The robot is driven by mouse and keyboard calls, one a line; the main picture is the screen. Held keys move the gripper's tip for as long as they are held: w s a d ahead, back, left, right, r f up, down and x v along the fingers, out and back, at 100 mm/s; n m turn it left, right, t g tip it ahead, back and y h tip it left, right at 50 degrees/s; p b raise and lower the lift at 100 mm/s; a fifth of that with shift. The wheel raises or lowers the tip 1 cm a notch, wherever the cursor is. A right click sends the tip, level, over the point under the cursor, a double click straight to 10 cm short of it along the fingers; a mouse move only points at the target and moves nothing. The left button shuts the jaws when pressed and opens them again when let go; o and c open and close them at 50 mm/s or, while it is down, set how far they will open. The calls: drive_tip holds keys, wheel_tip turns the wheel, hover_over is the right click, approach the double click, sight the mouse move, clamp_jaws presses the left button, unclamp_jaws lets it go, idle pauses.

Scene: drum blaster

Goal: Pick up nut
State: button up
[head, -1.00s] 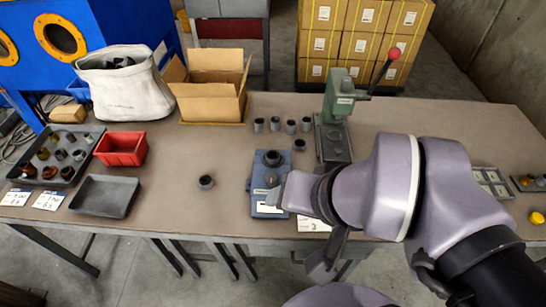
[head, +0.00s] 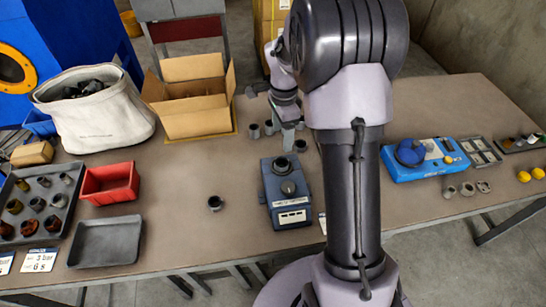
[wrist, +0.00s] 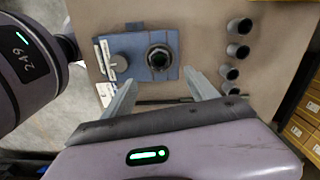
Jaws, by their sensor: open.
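Small grey hollow cylinders, which look like the nuts, stand on the brown table. In the head view one (head: 254,131) stands left of my gripper (head: 288,138), beside another (head: 269,128). A separate one (head: 215,203) stands alone further front. In the wrist view several stand in a row on the right, one of them close to the right finger (wrist: 228,72). My gripper (wrist: 160,82) is open, its fingers apart with nothing visible between them. It is above the table, near the back edge of a blue device (wrist: 140,57) with a dark round socket (wrist: 158,57).
The blue device (head: 297,216) stands in front of my gripper. A cardboard box (head: 196,112), white bag (head: 95,118), red bin (head: 110,183) and grey tray (head: 104,243) are left. A blue machine (head: 425,160) is right. My arm hides part of the table.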

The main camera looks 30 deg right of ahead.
drive_tip(key=b, duration=0.2)
hover_over(281, 159)
drive_tip(key=s, duration=0.1)
drive_tip(key=f, duration=0.6)
drive_tip(key=shift+a+f, duration=0.35)
drive_tip(key=f+b, duration=0.1)
drive_tip(key=f, duration=0.1)
drive_tip(key=f+b, duration=0.1)
drive_tip(key=f, duration=0.2)
drive_tip(key=shift+s+a+f+b, duration=0.1)
drive_tip(key=shift+s+f+b, duration=0.1)
drive_tip(key=shift+f+b, duration=0.2)
drive_tip(key=shift+r, duration=0.2)
drive_tip(key=c, duration=1.4)
clamp_jaws()
drive_tip(key=shift+r, duration=0.1)
